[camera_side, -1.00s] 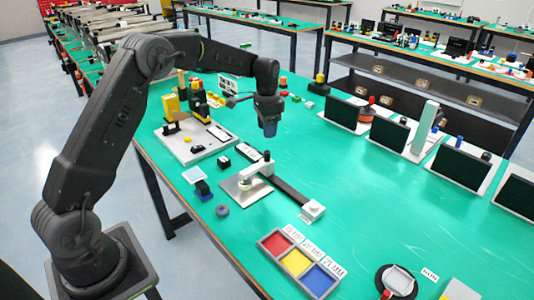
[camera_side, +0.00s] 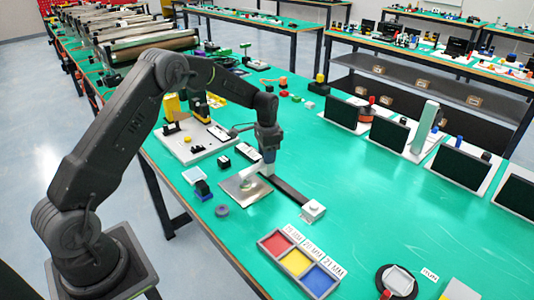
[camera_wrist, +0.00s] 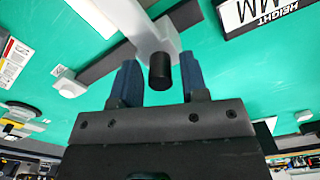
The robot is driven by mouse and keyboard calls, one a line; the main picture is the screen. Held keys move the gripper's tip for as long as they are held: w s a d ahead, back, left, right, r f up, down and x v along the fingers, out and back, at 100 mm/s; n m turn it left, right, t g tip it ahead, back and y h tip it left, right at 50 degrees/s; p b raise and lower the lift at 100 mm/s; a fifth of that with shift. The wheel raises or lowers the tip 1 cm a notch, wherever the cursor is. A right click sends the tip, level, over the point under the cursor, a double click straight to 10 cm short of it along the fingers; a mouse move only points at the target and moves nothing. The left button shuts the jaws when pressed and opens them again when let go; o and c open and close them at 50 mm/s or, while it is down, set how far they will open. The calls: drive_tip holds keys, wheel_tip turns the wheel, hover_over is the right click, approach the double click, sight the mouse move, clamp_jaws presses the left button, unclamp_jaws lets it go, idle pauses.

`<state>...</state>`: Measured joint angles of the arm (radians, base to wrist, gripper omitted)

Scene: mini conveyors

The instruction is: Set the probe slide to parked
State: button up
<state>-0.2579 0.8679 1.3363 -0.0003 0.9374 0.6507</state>
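The probe slide is a light grey carriage (camera_side: 267,171) on a dark rail (camera_side: 291,193), with its arm reaching over a metal plate (camera_side: 239,191). In the wrist view the carriage (camera_wrist: 148,32) carries a black knob (camera_wrist: 160,71). My gripper (camera_side: 268,155) is low over the carriage and hides part of it. In the wrist view its two blue fingers (camera_wrist: 158,78) stand apart, one on each side of the knob, with gaps between. A white block (camera_side: 313,209) sits at the rail's near right end.
A display marked HEIGHT and MM (camera_wrist: 268,12) lies beside the rail. A tray (camera_side: 299,263) with red, yellow and blue compartments stands nearer the camera. A grey fixture board (camera_side: 184,150) lies to the left. A dark ring (camera_side: 222,210) sits near the edge. The green bench to the right has free room.

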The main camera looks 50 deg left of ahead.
clamp_jaws()
drive_tip(key=d, duration=1.3)
drive_tip(key=shift+d, duration=0.35)
drive_tip(key=shift+c, duration=1.1)
unclamp_jaws()
drive_tip(key=o, duration=0.4)
drive_tip(key=shift+a, duration=0.1)
drive_tip(key=shift+c, duration=0.2)
